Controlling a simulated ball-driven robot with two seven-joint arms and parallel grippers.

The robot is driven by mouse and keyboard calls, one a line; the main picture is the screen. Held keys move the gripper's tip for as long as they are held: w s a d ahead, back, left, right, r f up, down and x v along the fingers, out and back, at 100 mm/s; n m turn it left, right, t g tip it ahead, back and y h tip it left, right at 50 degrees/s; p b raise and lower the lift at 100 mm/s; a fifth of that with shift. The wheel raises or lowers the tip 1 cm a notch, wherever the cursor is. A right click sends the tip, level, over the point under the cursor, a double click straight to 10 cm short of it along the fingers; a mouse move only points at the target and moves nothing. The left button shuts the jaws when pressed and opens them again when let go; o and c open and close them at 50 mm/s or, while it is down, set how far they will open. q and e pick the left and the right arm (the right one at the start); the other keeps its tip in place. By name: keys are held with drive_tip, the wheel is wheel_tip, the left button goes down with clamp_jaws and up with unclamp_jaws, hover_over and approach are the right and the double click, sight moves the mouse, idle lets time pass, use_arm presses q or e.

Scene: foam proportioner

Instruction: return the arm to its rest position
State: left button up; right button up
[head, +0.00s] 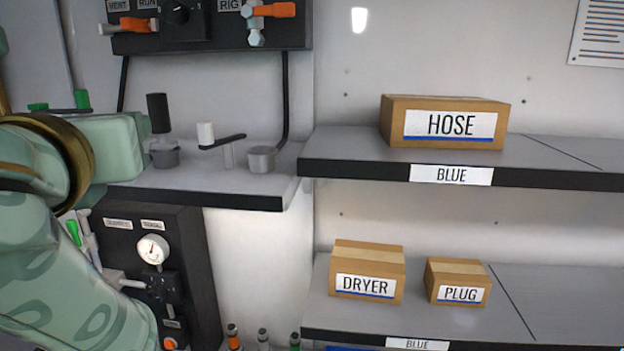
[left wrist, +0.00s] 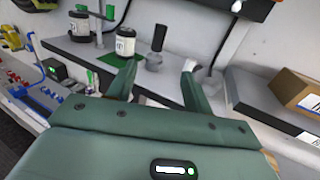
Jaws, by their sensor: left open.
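My left gripper (left wrist: 160,66) is open in the left wrist view, its two green fingers spread wide. No held object shows between them. A black-handled piece in a grey cup (left wrist: 155,48) shows beyond the gap, on the grey ledge. In the head view my left arm (head: 30,240) fills the left edge, with a gold ring and a pale green link reaching over the ledge's left end. The fingers cannot be made out there. My right gripper is in neither view.
The ledge (head: 215,188) also holds a white-topped lever and a grey cup (head: 262,158). Below is a gauge panel (head: 150,250). HOSE (head: 445,122), DRYER (head: 367,271) and PLUG (head: 457,281) boxes sit on right shelves. Jars (left wrist: 125,42) stand left of the black-handled piece.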

use_arm(q)
drive_tip(key=w+a+f+n+g, duration=0.1)
drive_tip(key=a+f+n+g, duration=0.15)
drive_tip(key=f+n, duration=0.8)
drive_tip(key=w+a+f+n+g, duration=0.1)
drive_tip(key=f+n+g, duration=0.25)
drive_tip(key=f, duration=1.45)
drive_tip(key=s+a+f+n+g, duration=0.25)
drive_tip(key=s+f+n, duration=0.45)
drive_tip(key=f, duration=0.4)
drive_tip(key=s+a+f+n+g, duration=0.25)
drive_tip(key=s+f+n, duration=0.25)
drive_tip(key=s+f, duration=0.45)
drive_tip(key=s+d+f+g+h+b, duration=0.15)
drive_tip(key=f+b, duration=0.45)
drive_tip(key=f, duration=1.4)
drive_tip(key=s+d+f+g+h+b, duration=0.1)
drive_tip(key=s+d+f+h+b, duration=0.3)
drive_tip(key=f, duration=1.6)
drive_tip(key=s+f+n+g+y+b, duration=0.1)
drive_tip(key=s+f+n+g+b, duration=0.2)
drive_tip(key=s+f+b, duration=0.6)
drive_tip(key=s+a+f, duration=0.1)
drive_tip(key=s+f, duration=0.8)
drive_tip(key=f, duration=0.4)
drive_tip(key=shift+f, duration=0.2)
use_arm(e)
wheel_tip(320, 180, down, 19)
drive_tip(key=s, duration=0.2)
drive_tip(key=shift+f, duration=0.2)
